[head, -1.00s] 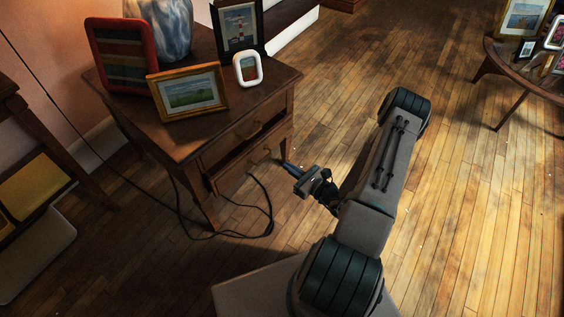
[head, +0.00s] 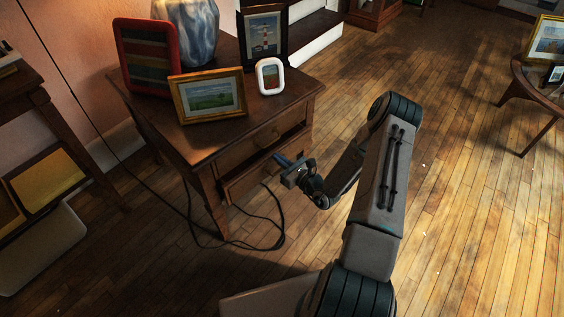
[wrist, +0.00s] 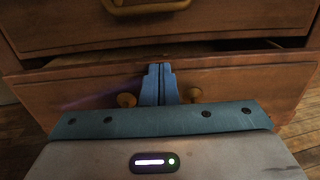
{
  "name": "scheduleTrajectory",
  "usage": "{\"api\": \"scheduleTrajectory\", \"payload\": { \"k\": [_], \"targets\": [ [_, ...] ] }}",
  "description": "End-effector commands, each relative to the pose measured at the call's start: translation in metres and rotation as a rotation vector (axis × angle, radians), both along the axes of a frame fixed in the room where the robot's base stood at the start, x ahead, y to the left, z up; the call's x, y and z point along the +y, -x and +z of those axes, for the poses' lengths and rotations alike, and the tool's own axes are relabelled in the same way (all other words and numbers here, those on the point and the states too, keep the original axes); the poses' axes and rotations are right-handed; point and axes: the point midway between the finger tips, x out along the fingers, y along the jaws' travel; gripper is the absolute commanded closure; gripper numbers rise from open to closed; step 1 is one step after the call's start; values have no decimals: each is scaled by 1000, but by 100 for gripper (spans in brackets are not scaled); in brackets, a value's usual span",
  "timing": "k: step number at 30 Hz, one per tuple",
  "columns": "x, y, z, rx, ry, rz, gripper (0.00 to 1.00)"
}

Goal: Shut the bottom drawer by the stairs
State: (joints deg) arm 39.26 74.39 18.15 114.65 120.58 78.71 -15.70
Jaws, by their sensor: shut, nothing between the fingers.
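The bottom drawer (head: 243,185) of the small wooden side table is pulled out a little. In the wrist view the drawer front (wrist: 85,92) has a dark gap above its top edge, with part of the inside showing. My gripper (head: 279,158) is at the drawer front, its blue fingers shut and empty. In the wrist view the fingertips (wrist: 160,68) overlap the drawer front near its top middle, between two round brass handle mounts. I cannot tell whether they touch it. The fingers hide the middle of the handle.
The top drawer (head: 250,141) above looks closed. Picture frames and a blue-white vase (head: 190,32) stand on the tabletop (head: 205,140). A black cable (head: 262,240) loops on the floor by the table leg. Stairs (head: 318,25) rise behind. Open floor lies right.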

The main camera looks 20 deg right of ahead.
Motion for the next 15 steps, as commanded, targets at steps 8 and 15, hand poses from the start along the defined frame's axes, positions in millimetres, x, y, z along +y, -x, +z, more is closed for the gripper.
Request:
{"api": "scheduleTrajectory", "payload": {
  "k": [8,15],
  "targets": [
    [6,-13,0,-3,2,1,100],
    [22,-42,0,-1,0,0,100]
  ]
}}
